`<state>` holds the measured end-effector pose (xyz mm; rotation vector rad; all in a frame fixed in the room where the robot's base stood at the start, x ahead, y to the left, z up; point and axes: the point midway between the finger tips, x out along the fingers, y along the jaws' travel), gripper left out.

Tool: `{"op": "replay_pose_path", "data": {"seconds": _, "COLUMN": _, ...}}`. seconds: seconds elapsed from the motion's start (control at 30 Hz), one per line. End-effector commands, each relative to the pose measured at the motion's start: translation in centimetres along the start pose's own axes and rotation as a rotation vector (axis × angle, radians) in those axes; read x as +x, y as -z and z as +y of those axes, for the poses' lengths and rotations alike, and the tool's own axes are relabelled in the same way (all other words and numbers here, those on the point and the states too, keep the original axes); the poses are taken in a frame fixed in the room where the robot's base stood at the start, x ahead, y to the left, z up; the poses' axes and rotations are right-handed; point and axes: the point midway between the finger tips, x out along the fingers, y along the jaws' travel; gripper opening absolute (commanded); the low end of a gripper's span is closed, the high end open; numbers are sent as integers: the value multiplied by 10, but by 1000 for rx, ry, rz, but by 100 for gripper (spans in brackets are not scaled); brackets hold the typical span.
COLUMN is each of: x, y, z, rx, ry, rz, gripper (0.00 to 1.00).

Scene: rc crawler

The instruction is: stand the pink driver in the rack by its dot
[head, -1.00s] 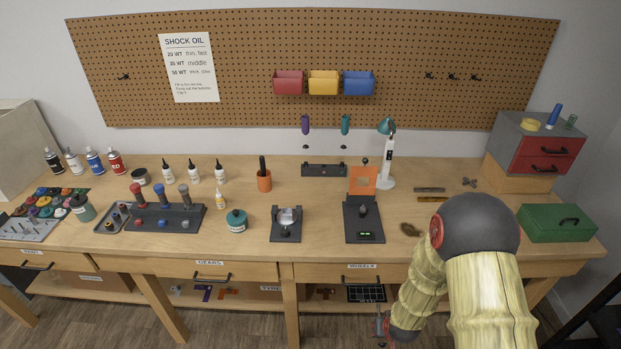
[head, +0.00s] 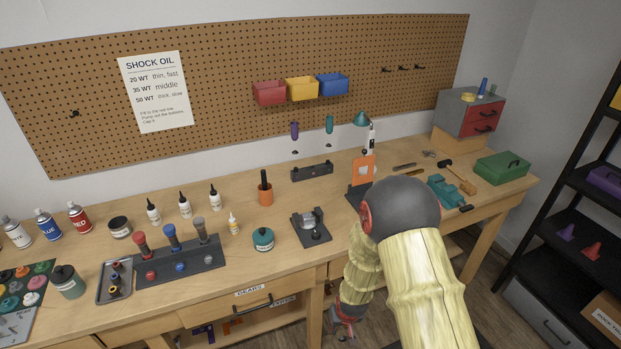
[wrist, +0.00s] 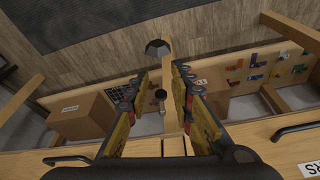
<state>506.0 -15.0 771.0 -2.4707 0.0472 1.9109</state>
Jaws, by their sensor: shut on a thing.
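My gripper (head: 345,322) hangs low in front of the bench, below the top, in the head view. In the wrist view its fingers (wrist: 160,92) stand apart with a slim, dark, knob-ended piece between them, which I take for the pink driver (wrist: 161,97); its pink handle cannot be made out. The dark rack (head: 312,172) lies at the back of the bench under the pegboard. A purple driver (head: 294,131) and a teal driver (head: 329,124) stand upright above it. Its dots are too small to tell.
A stand with red, blue and grey handles (head: 180,262), an orange cup (head: 265,192) and a teal jar (head: 263,239) are left of my arm. A dark stand with an orange plate (head: 364,168) is partly behind my arm. A black shelf (head: 575,205) stands right.

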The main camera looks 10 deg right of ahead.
Motion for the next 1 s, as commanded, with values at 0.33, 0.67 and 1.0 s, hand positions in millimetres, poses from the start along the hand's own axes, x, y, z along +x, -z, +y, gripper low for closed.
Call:
{"op": "replay_pose_path", "data": {"seconds": 0.33, "x": -7, "y": 5, "z": 9, "rx": 18, "ry": -2, "rz": -45, "gripper": 0}}
{"op": "replay_pose_path", "data": {"seconds": 0.67, "x": -10, "y": 6, "z": 16, "rx": 31, "ry": -8, "rz": -71, "gripper": 0}}
{"op": "replay_pose_path", "data": {"seconds": 1.0, "x": -30, "y": 26, "z": 45, "rx": 115, "ry": -21, "rz": -168, "gripper": 0}}
